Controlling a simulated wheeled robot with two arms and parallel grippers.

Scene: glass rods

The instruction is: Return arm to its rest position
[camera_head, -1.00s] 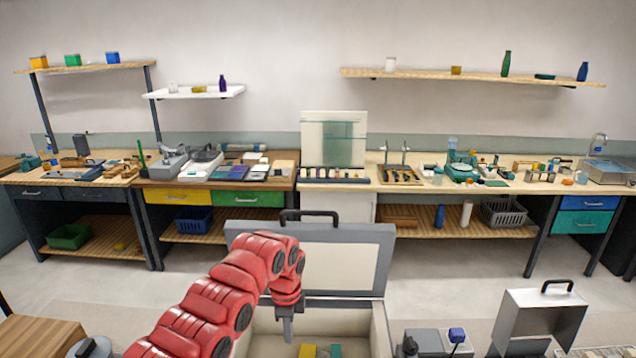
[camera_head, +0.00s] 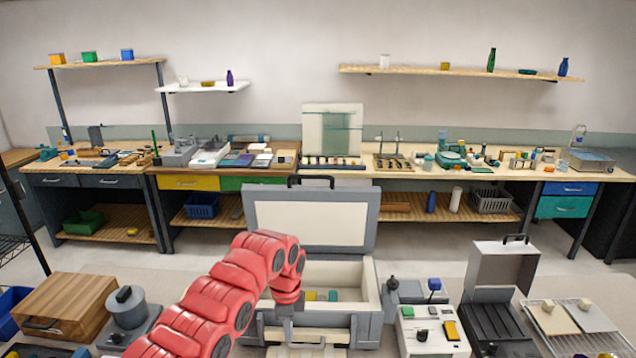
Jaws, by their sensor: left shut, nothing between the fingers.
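My red left arm comes in from the bottom left. My left gripper (camera_head: 287,328) points down in front of the open grey case, near its front wall, and is shut and empty. The grey case (camera_head: 365,300) has its lid (camera_head: 311,223) raised at the back. Inside it lie small yellow and green items (camera_head: 318,296), partly hidden by the arm. My right gripper is not in view.
Left of my arm stand a wooden box (camera_head: 66,304) and a grey pot-like device (camera_head: 130,310). Right of the case are a white control box (camera_head: 432,332), an open dark case (camera_head: 500,325) and a wire rack (camera_head: 575,325). Workbenches line the back wall, with clear floor before them.

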